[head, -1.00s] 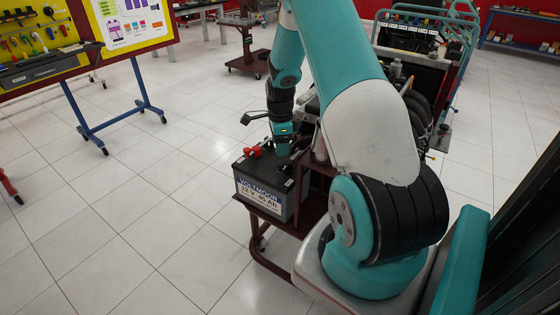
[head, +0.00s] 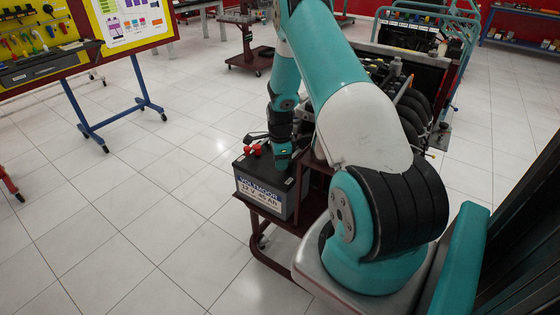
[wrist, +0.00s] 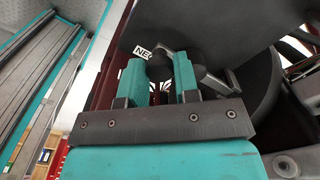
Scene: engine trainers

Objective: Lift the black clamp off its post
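The black clamp (wrist: 160,67) shows in the wrist view as a dark rounded shape between the tips of my gripper's two teal fingers. A white label with the letters "NE" lies just beside it, partly hidden. My gripper (head: 282,164) is low at the right part of the battery's top in the head view, and it also shows in the wrist view (wrist: 160,75). The fingers stand either side of the clamp, with only a small gap or none; I cannot tell whether they press on it. The post is hidden. The battery (head: 264,190) is dark with a "VOLTMOOR" label.
A red clamp (head: 253,150) sits on the battery's top left. The battery rests on a dark red frame (head: 262,222) of the engine trainer (head: 400,75). A tool board on blue legs (head: 88,130) stands at left. The tiled floor between is free.

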